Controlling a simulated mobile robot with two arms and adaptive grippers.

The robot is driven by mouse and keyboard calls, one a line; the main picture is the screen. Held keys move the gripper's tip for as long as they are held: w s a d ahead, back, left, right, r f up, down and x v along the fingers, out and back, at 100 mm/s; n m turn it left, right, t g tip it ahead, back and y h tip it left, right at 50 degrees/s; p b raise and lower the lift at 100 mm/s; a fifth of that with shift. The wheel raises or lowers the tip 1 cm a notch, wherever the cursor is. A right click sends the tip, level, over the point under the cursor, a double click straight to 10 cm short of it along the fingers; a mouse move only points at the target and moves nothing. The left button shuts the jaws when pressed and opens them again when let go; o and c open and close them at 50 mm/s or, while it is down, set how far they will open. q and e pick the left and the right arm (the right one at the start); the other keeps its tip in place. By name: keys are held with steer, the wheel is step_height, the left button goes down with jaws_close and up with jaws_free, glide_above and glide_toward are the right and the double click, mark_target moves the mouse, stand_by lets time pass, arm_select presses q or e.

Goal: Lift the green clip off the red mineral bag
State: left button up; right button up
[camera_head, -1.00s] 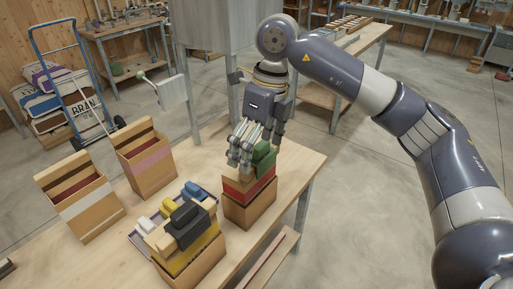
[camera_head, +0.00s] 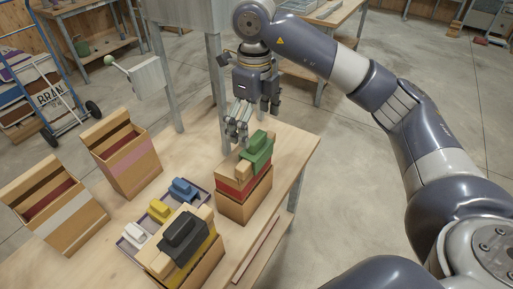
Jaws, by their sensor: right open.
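The green clip (camera_head: 257,150) sits on the folded top of the red mineral bag (camera_head: 234,186), which stands on the table near its right end. My right gripper (camera_head: 237,136) points down just behind and to the left of the clip. Its fingers are apart and hold nothing. A small gap seems to show between the fingers and the clip; contact cannot be told for sure. My left gripper is not in view.
A yellow-banded bag with a black clip (camera_head: 184,238) stands in front. A tray (camera_head: 130,251) beside it holds white, yellow and blue clips. Two open bags (camera_head: 132,168) (camera_head: 62,221) stand at the left. A metal mixer leg (camera_head: 216,85) rises behind my right gripper.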

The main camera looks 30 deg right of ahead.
mark_target(257, 136)
steer(key=shift+w+f, duration=0.1)
steer(key=shift+f, duration=0.1)
steer(key=shift+d+f+p, duration=0.2)
steer(key=shift+f+p, duration=0.5)
steer(key=shift+f, duration=0.3)
step_height(257, 136, down, 2)
steer(key=shift+f+p, duration=0.15)
steer(key=shift+p, duration=0.2)
steer(key=shift+d+f, duration=0.1)
steer(key=shift+f, duration=0.2)
steer(key=shift+c, duration=0.3)
steer(key=c, duration=1.2)
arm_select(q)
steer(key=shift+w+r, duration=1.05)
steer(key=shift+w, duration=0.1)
arm_select(e)
steer(key=shift+s+f, duration=0.1)
steer(key=shift+s, duration=0.1)
steer(key=c, duration=0.3)
